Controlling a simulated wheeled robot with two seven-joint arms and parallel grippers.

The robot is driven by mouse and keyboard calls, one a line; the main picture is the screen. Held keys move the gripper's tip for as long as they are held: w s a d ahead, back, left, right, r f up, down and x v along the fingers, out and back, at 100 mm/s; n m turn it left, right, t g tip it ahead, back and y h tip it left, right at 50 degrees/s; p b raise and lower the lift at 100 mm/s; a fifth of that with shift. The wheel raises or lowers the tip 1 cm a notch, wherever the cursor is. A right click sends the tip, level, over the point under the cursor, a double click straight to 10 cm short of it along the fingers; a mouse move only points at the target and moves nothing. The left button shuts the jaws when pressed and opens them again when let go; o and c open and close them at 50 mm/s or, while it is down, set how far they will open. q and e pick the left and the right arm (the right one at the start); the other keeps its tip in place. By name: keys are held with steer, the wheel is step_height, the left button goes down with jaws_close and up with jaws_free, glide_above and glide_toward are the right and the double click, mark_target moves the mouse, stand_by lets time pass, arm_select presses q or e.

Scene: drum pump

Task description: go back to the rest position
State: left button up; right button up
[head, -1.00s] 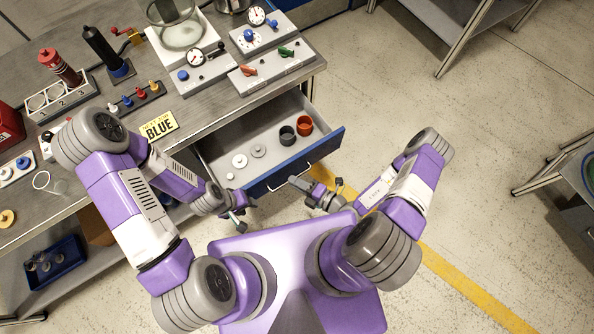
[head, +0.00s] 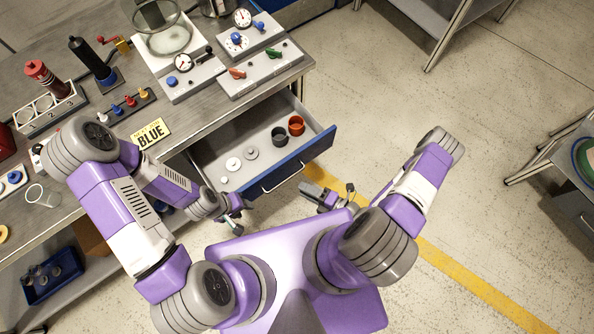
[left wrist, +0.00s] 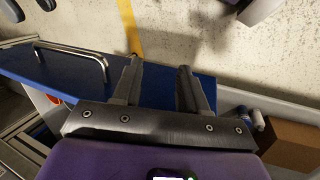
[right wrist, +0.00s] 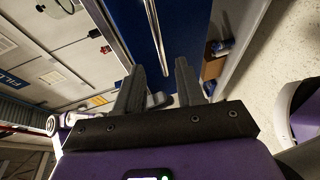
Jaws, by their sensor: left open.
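My left gripper (head: 236,218) is low in front of the bench, just off the near left end of the open drawer (head: 300,160). In the left wrist view its two fingers (left wrist: 158,82) are apart with nothing between them, above the drawer's blue front. My right gripper (head: 342,197) is in front of the drawer's right part, over the floor. In the right wrist view its fingers (right wrist: 160,85) stand apart and hold nothing that I can see. Both arms are bent, with the grippers close to my body.
The drawer holds a dark cup (head: 278,134), an orange cup (head: 296,125) and two pale discs (head: 242,158). The bench carries a yellow BLUE sign (head: 151,133), a red pump-like cylinder (head: 47,78) and gauge panels (head: 248,72). Open floor (head: 400,110) lies to the right.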

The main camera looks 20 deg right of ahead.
steer(key=shift+s+d+r, duration=0.15)
steer(key=shift+s+d, duration=0.3)
steer(key=shift+s, duration=0.05)
